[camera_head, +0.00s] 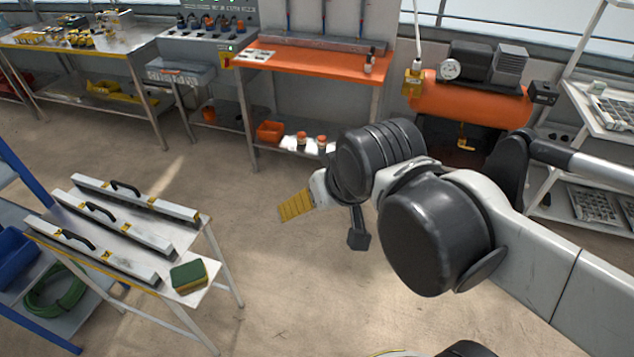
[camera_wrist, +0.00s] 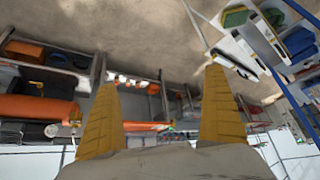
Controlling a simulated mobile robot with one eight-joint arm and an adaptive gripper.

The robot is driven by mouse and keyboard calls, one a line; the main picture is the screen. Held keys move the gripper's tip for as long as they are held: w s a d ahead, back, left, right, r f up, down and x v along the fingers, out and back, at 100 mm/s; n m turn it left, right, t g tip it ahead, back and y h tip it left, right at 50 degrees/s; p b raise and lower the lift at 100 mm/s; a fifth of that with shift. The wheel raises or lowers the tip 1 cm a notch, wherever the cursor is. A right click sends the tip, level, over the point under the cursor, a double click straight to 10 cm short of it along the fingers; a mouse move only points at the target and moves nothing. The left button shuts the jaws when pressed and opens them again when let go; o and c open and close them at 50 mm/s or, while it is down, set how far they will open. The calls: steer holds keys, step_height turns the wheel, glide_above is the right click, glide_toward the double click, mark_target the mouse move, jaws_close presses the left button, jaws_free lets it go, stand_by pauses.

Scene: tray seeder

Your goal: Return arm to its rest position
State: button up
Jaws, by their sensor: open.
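My gripper (camera_head: 296,206) shows in the head view at the end of my arm, above the open floor. Only one yellow ribbed finger is clear there. In the wrist view my gripper (camera_wrist: 162,115) shows both yellow fingers spread wide apart, with nothing between them. The wrist view appears upside down, with the floor at the top. My arm reaches in from the right of the head view, bent at its dark joints. It hides part of the floor and touches nothing that I can see.
A small table (camera_head: 205,296) at left holds several long bars with black handles and a green-yellow sponge (camera_head: 188,277). An orange workbench (camera_head: 300,62) and an orange compressor (camera_head: 470,103) stand at the back. A rack (camera_head: 603,118) stands at right. Floor between is clear.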

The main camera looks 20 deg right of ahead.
steer(key=shift+s+d+f+t, duration=0.15)
steer(key=shift+s+d+f, duration=0.1)
steer(key=shift+s+d, duration=0.25)
steer(key=shift+s+d+f+t, duration=0.2)
steer(key=shift+s+d, duration=0.1)
steer(key=shift+s, duration=0.3)
steer(key=shift+w, duration=0.1)
stand_by(0.6)
